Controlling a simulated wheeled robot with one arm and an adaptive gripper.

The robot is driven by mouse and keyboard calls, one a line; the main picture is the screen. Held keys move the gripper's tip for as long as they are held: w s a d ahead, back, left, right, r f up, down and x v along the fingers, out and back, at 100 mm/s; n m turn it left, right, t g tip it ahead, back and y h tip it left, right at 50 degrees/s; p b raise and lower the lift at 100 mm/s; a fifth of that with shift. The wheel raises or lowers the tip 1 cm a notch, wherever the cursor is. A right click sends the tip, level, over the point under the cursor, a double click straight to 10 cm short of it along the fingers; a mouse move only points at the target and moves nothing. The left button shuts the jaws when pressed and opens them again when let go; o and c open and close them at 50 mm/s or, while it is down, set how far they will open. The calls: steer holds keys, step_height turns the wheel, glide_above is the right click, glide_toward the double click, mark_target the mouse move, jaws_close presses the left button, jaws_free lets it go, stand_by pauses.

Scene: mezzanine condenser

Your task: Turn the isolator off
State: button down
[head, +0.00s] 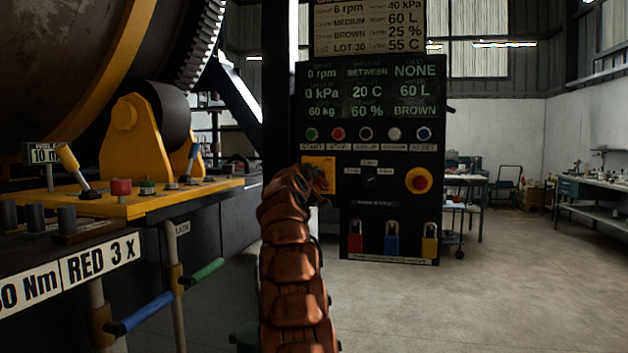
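The control panel (367,205) stands upright ahead of me. A yellow plate (325,162) at its left edge looks like the isolator's plate. My orange, segmented arm rises in front of it, and my gripper (320,188) overlaps the plate's lower part. The isolator's handle and its position are hidden or too dark to make out. I cannot tell whether my gripper touches it, or whether the fingers are open or shut.
Right of the plate are a black selector knob (370,181) and a red emergency stop (419,181). Several buttons run above, and padlocks (391,240) hang below. A yellow machine bench (150,203) with levers is close on the left. The floor (500,290) at right is clear.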

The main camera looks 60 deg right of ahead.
steer(key=shift+a+r, duration=0.1)
steer(key=shift+r, duration=0.3)
steer(key=c, duration=1.3)
jaws_free()
steer(key=shift+c, duration=0.2)
steer(key=o, duration=0.3)
steer(key=shift+s, duration=0.1)
steer(key=shift+o, duration=0.4)
steer(key=shift+f, duration=0.2)
steer(key=shift+a, duration=0.15)
steer(key=shift+s+a+r, duration=0.1)
steer(key=shift+s+a, duration=0.15)
steer(key=shift+a, duration=0.3)
steer(key=v, duration=1)
steer(key=shift+s+a, duration=0.2)
